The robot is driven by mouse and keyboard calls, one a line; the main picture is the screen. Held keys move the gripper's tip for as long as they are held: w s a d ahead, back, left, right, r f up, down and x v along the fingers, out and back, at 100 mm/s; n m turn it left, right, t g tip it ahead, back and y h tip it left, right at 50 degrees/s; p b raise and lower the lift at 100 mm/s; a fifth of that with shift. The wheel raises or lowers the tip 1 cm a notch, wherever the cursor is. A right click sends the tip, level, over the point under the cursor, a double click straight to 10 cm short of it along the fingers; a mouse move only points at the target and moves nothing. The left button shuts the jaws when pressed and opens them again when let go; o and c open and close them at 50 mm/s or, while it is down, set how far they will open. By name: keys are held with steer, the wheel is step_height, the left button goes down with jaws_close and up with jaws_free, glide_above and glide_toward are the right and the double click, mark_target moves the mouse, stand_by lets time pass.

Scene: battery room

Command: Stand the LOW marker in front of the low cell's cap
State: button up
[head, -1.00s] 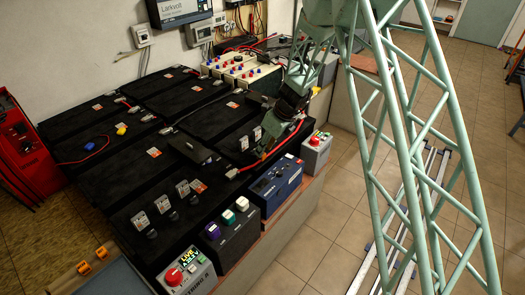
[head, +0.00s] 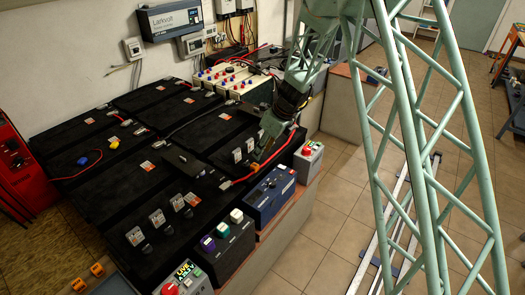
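My gripper (head: 262,150) points down over the right-hand part of the black battery bank, beside two grey-and-white upright tags (head: 244,150). Its fingers are small and dark here, so I cannot tell whether they are open or shut. A small orange-yellow bit (head: 256,166) shows just below the fingertips; whether it is held or part of the red cable is unclear. Several similar tags (head: 157,218) stand by dark round caps (head: 166,234) on the front-left cell. No lettering is readable on them, so I cannot tell which is the LOW marker or which cell is low.
A red cable (head: 240,178) crosses near my gripper. A black flat piece (head: 188,162) lies on the cells. Blue (head: 268,196) and black (head: 226,250) boxes and a grey red-button box (head: 308,158) line the front edge. A red cabinet (head: 15,165) stands left.

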steer(key=shift+r, duration=0.1)
stand_by(0.6)
steer(key=s+d+r+n, duration=0.35)
steer(key=s+r, duration=0.45)
steer(key=r, duration=0.3)
steer(key=s+d+r+n, duration=0.2)
steer(key=s+r+n, duration=0.3)
steer(key=s+r, duration=0.4)
steer(key=s+d+r+n, duration=0.3)
steer(key=s+r+n, duration=0.3)
steer(key=r, duration=0.6)
steer(key=s+d+r+n+h, duration=0.1)
steer(key=s+d+r+n, duration=0.1)
steer(key=s, duration=0.9)
steer(key=s+d+r+n+h, duration=0.1)
steer(key=s+d+n, duration=0.4)
steer(key=s, duration=0.7)
steer(key=s+d+r+n+t+h, duration=0.1)
steer(key=s+d+r+n, duration=0.2)
steer(key=s, duration=0.9)
steer(key=shift+s+d+n+h, duration=0.15)
steer(key=shift+d+n+h, duration=0.25)
steer(key=shift+d, duration=1.15)
